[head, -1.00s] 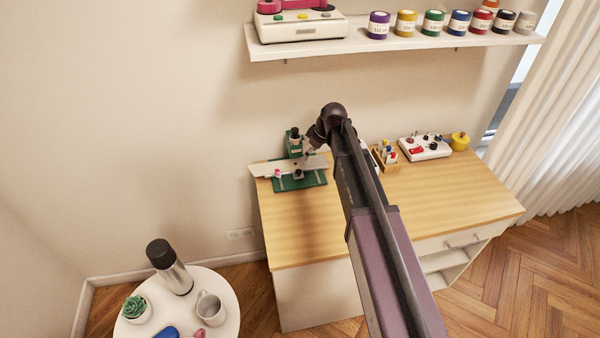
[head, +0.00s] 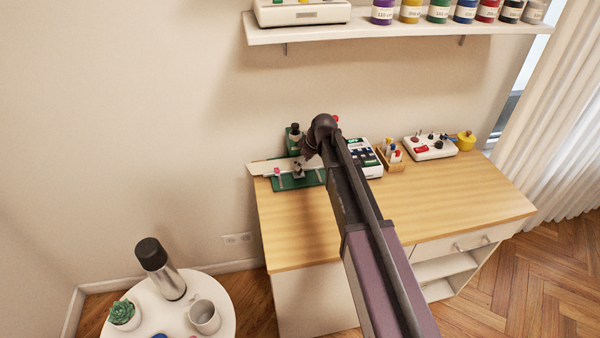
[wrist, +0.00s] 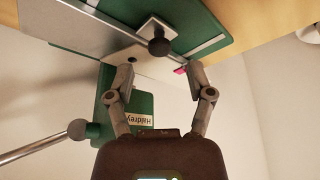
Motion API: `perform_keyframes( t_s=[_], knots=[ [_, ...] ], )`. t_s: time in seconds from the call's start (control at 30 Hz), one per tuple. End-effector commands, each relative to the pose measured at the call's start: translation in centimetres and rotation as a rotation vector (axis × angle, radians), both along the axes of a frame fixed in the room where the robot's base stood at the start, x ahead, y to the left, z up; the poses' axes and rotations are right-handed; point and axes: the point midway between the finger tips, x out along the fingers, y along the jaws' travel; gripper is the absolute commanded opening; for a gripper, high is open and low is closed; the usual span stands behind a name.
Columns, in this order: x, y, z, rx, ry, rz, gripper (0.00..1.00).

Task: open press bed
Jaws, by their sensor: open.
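The press, with a green base (head: 288,184) and a long pale board (head: 261,168) across it, sits at the desk's back left corner. In the wrist view its green body (wrist: 134,106) reads "Haldrey", and the pale plate (wrist: 84,52) shows with a dark round knob (wrist: 158,46) on a white block. A small pink piece (wrist: 180,70) lies near my right finger. My gripper (wrist: 160,77) is open, its fingers apart in front of the pale plate, with nothing between them. In the head view my arm hides part of the press's right side.
On the desk (head: 440,200), a white keypad device (head: 372,170), a small wooden holder (head: 396,166), a white control box (head: 430,148) and a yellow pot (head: 466,141) stand to the right. A shelf (head: 400,27) is above. A round table (head: 222,285) holds a flask and mug.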

Motion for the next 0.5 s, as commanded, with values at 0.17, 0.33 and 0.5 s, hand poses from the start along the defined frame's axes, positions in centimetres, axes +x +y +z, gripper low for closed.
perform_keyframes(
  t_s=[0.17,0.33,0.5],
  knots=[
    [0.3,0.5,-1.7,0.000,0.000,0.001,0.69],
    [0.5,0.9,-2.6,0.000,0.000,0.001,0.69],
    [0.6,1.1,-2.9,0.000,0.000,0.000,0.69]
  ],
)
